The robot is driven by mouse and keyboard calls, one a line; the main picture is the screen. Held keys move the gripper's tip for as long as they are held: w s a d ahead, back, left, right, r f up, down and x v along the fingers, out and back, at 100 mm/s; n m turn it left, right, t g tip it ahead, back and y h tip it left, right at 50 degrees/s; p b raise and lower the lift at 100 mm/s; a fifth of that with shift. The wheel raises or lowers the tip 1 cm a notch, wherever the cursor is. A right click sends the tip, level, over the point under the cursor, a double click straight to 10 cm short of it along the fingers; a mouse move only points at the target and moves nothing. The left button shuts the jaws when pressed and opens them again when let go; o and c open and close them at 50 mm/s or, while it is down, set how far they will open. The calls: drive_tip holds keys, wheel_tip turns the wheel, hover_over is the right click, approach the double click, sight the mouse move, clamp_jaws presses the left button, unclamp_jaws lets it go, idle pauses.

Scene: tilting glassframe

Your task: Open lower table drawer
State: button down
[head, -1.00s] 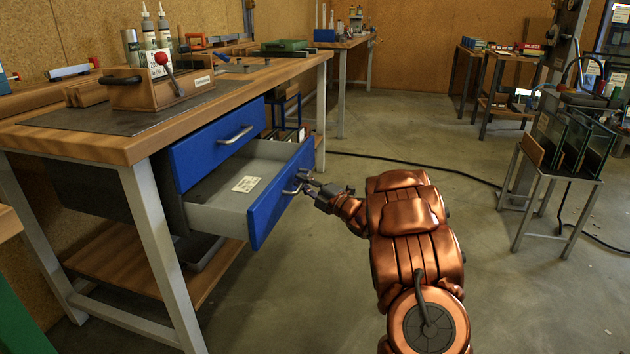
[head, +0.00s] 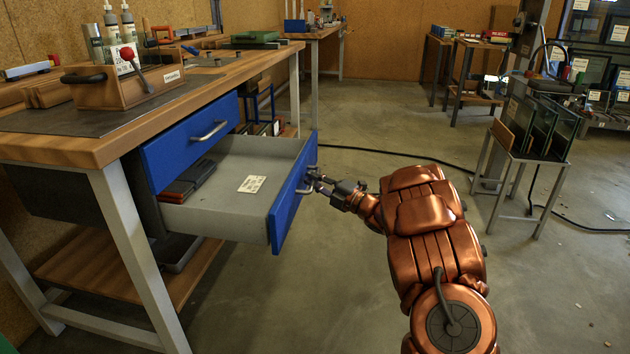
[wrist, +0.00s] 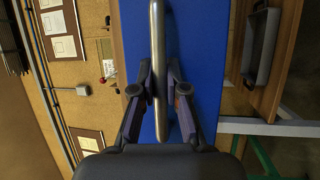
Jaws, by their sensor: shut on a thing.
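The lower table drawer (head: 225,213) has a blue front and a grey inside, and it stands pulled well out from under the workbench in the head view. My gripper (head: 314,180) is shut on the drawer's metal handle (wrist: 158,65). In the wrist view, my gripper (wrist: 160,85) has one finger on each side of the handle bar, with the blue drawer front (wrist: 205,60) behind it. A white label (head: 252,184) and dark flat items (head: 188,183) lie in the drawer. The upper drawer (head: 188,142) is closed.
The workbench (head: 110,152) carries a wooden box with a red-knobbed lever (head: 125,88) and bottles. A stand with glass panes (head: 540,125) is at the right. A black cable (head: 400,155) crosses the floor.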

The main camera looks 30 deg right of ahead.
drive_tip(key=c, duration=1.2)
unclamp_jaws()
drive_tip(key=shift+s+d, duration=0.1)
drive_tip(key=v, duration=1.1)
drive_tip(key=shift+s+d+f, duration=0.1)
drive_tip(key=shift+s, duration=0.2)
